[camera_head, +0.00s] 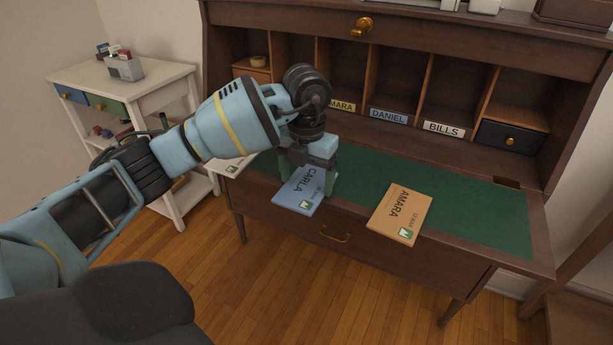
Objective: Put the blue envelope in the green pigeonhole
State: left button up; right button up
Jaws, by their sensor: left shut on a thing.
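The blue envelope (296,196), marked CARLA, is at the front edge of the desk, its near end sticking out past the edge. My left gripper (307,172) comes down over its far end and is shut on it. I cannot tell whether the envelope is lifted off the desk. Pigeonholes line the back of the desk, with labels AMARA (342,105), DANIEL (388,117) and BILLS (443,129). No green label shows; my left arm hides the labels further left. My right gripper is not in view.
An orange envelope (401,213) marked AMARA lies to the right on the green desk mat (470,215). A pale envelope (234,166) lies at the left, partly behind my arm. A small black drawer (511,138) is at the right. A white side table (150,78) stands left.

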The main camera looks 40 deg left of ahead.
aim_at(306, 185)
pick_arm(q)
jog(key=shift+f, duration=0.15)
jog(key=o, duration=0.9)
notch_tip(306, 185, up, 12)
jog(key=p, duration=0.3)
jog(key=shift+r, duration=0.2)
